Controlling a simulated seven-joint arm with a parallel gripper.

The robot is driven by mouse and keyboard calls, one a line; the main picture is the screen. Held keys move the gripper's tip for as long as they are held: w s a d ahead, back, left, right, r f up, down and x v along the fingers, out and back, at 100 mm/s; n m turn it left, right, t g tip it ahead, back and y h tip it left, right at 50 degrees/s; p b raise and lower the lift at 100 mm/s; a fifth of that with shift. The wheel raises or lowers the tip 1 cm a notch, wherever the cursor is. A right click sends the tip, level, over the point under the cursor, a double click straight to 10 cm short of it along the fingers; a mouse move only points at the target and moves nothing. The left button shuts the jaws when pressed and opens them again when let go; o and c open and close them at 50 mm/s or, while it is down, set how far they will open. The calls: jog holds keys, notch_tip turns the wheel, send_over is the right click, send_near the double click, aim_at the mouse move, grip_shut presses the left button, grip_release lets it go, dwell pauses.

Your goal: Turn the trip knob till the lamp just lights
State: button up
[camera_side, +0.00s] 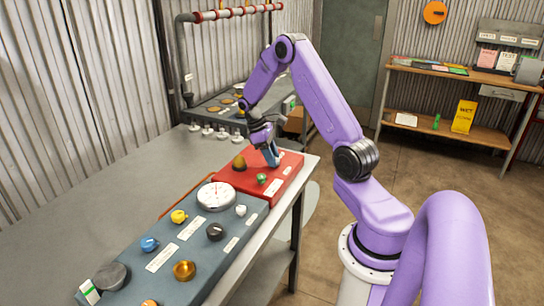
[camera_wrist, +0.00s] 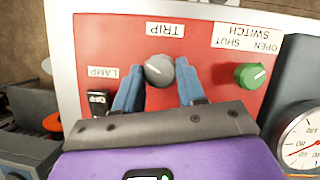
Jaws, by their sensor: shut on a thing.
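The trip knob (camera_wrist: 159,70) is a round grey knob on the red panel (camera_wrist: 215,60), beside the upside-down label TRIP. My gripper (camera_wrist: 158,80) is shut on it, with one blue finger on each side. A pale mark shows on the knob's face, but its exact angle is hard to read. By the LAMP label (camera_wrist: 102,72) sits a small black piece (camera_wrist: 98,101) reading OFF. In the side view my gripper (camera_side: 272,158) is down on the red panel and hides the knob. A dull brown dome (camera_side: 239,163) stands beside it, with no visible glow.
A green knob (camera_wrist: 251,75) labelled as a switch sits close to my gripper. A white dial (camera_side: 216,196) stands on the adjoining blue-grey panel, with yellow (camera_side: 179,216), blue (camera_side: 149,244) and other knobs. The grey bench top (camera_side: 100,215) toward the wall is clear.

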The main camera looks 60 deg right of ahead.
jog(key=shift+m, duration=0.4)
jog(key=shift+d+m+y, duration=0.1)
jog(key=shift+m+y, duration=0.45)
jog(key=shift+m, duration=0.65)
jog(key=shift+d+m+y, duration=0.1)
jog(key=shift+m+y, duration=0.45)
jog(key=shift+m, duration=0.65)
jog(key=o, duration=1.1)
jog(key=v, duration=1.7)
jog(key=shift+d+r, duration=0.15)
jog(key=shift+r, duration=0.05)
